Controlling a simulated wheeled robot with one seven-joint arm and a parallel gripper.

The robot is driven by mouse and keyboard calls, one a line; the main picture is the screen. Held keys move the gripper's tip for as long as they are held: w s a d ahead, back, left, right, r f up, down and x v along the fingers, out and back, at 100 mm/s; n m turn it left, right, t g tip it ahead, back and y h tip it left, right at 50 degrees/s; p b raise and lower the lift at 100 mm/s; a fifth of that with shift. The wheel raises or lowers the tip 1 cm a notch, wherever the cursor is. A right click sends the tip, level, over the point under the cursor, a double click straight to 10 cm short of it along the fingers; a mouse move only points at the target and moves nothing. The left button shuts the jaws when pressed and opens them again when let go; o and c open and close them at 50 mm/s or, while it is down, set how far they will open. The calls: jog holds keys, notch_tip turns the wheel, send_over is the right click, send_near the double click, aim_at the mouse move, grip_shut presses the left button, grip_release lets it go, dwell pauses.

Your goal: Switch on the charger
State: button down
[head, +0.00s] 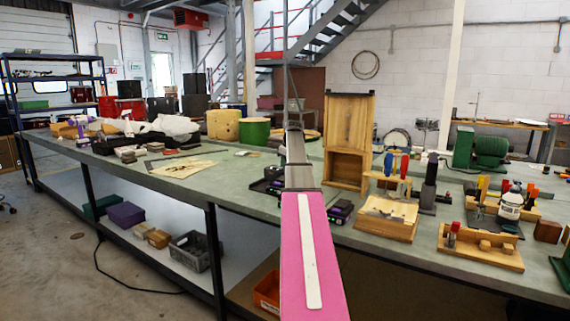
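A small black-and-purple device (341,210), which looks like a charger or battery unit, sits near the front edge of the bench, just right of my pink arm. More low black items (268,182) lie just left of the arm, partly hidden by it. I cannot tell for sure which of these is the charger, and no switch or lamp can be made out at this size. My arm reaches from the bottom of the picture up over the bench. My gripper cannot be made out in the head view.
The green-grey bench (236,190) holds a wooden cabinet (348,140), a wooden block tray (388,217), a wooden rack (481,246), a green grinder (481,148) and a green drum (255,131).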

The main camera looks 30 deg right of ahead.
jog(key=shift+d+f, duration=0.1)
jog(key=shift+f, duration=0.2)
jog(key=shift+s+a+r, duration=0.25)
jog(key=shift+s+a, duration=0.1)
jog(key=shift+a, duration=0.35)
